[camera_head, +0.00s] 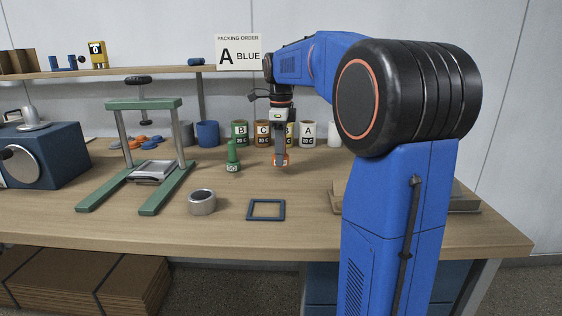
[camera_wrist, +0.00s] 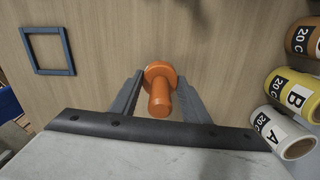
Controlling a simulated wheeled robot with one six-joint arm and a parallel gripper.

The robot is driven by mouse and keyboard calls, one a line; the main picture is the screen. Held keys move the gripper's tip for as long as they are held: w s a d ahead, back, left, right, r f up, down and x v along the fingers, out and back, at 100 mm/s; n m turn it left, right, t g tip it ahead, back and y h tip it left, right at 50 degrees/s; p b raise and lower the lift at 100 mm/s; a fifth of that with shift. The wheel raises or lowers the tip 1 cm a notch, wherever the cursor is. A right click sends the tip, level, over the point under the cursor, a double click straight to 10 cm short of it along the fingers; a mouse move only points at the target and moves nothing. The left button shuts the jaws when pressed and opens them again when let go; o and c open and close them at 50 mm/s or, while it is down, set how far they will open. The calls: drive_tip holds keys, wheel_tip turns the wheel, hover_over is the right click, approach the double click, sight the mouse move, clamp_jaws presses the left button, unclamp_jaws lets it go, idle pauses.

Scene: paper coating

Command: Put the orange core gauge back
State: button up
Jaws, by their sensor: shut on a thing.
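The orange core gauge (camera_head: 281,160) is between the fingers of my gripper (camera_head: 280,150), low over the middle of the table. The wrist view shows the orange core gauge (camera_wrist: 160,95) from its handle end, with a wider round part beyond. My gripper (camera_wrist: 160,84) is shut on it, one finger on each side. I cannot tell whether its lower end touches the table. A green gauge (camera_head: 233,160) stands upright to its left in the head view.
A blue square frame (camera_head: 266,217) lies nearer the table's front, with a grey ring (camera_head: 202,202) to its left. Labelled rolls (camera_head: 307,134) stand behind my gripper. A green-framed press (camera_head: 180,140) stands at left. Table around the gauge is bare.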

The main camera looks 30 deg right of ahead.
drive_tip(key=shift+f, duration=1.4)
drive_tip(key=shift+f, duration=0.1)
drive_tip(key=o, duration=1.2)
wheel_tip(320, 180, up, 12)
drive_tip(key=shift+r, duration=0.15)
